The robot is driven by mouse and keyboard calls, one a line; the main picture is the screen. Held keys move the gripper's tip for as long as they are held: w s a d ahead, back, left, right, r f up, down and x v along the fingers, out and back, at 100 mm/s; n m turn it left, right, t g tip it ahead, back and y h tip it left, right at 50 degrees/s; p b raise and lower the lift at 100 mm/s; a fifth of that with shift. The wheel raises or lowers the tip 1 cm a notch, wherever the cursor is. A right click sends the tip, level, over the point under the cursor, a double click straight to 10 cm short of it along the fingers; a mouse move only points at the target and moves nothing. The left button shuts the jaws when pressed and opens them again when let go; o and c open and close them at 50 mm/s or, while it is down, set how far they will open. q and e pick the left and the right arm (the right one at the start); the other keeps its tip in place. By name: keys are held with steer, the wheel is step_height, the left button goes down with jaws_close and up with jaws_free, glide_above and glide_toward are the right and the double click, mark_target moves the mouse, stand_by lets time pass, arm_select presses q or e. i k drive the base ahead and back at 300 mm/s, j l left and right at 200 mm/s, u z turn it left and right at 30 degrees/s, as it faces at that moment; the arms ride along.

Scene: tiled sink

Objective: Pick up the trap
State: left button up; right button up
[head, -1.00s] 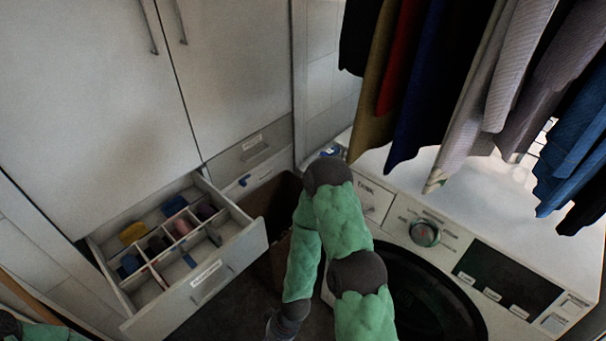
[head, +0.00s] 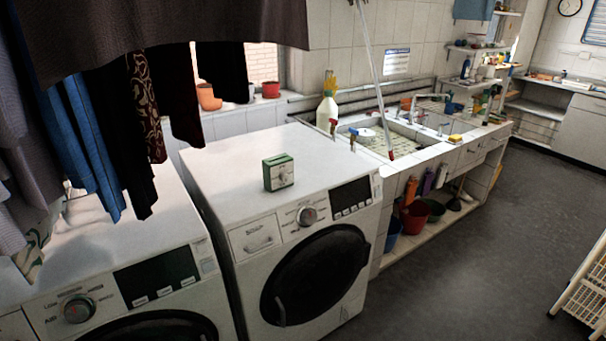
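I cannot make out a thing that is surely the trap in the head view. A small green and white box (head: 278,173) with a round dial on its front stands upright on top of the right-hand washing machine (head: 240,150). Nothing touches it from above. The tiled sink (head: 400,152) stands further back, past this machine, with a tap over it; the space under it is partly filled with bottles and buckets. Neither of my grippers is in view.
Dark and blue clothes (head: 85,140) hang low over the left-hand washing machine (head: 105,235). A white bottle (head: 327,113) stands by the sink. Red, blue and green buckets (head: 414,217) sit below it. A white rack (head: 585,285) stands at right. The grey floor (head: 470,275) between is clear.

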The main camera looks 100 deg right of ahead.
mark_target(271, 167)
steer(key=z, duration=3.35)
steer(key=u, duration=0.45)
steer(key=i+l+u, duration=0.15)
steer(key=l+u, duration=0.35)
steer(key=i+l+u, duration=0.1)
steer(key=l+u, duration=0.85)
steer(key=i+j, duration=0.05)
